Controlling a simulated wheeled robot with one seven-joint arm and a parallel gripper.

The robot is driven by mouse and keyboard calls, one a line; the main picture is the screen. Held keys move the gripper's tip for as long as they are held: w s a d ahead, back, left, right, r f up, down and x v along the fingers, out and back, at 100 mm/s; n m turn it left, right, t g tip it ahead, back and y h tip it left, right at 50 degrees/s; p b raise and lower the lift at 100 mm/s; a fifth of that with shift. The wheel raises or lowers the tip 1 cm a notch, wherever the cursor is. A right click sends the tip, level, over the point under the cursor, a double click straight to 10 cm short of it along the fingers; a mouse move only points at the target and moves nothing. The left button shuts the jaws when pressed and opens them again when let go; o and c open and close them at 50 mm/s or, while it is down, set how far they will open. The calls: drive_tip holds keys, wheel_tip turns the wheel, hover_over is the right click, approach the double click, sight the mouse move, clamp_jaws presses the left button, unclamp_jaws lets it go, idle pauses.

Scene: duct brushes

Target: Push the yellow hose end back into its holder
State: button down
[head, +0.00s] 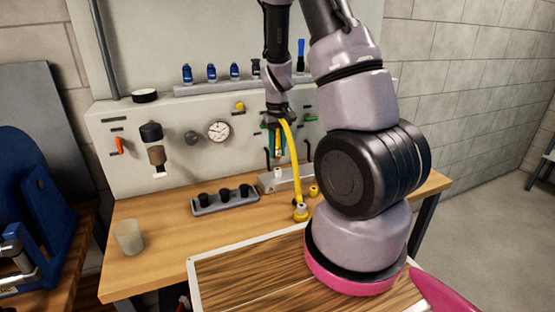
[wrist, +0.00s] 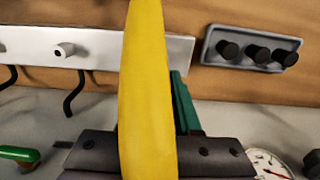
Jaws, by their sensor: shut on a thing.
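My gripper points down in front of the panel and is shut on the hose. In the wrist view the hose (wrist: 147,80) runs upright across the middle, passing my dark gripper jaws (wrist: 150,155). A green part (wrist: 185,105) shows just behind it; the hose's held tip is not clearly visible. A pale rail (head: 288,179) with a short stub stands low by the panel, also in the wrist view (wrist: 105,48). I cannot tell which part is the holder.
A grey block (head: 225,201) with three black pegs lies left of the hose. A gauge (head: 218,130) and other fittings are on the panel (head: 110,155). A cup (head: 129,238) stands at the table's left. A small yellow piece (head: 314,190) sits beside the rail.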

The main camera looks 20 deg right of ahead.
drive_tip(key=shift+r, duration=0.9)
drive_tip(key=shift+d, duration=0.1)
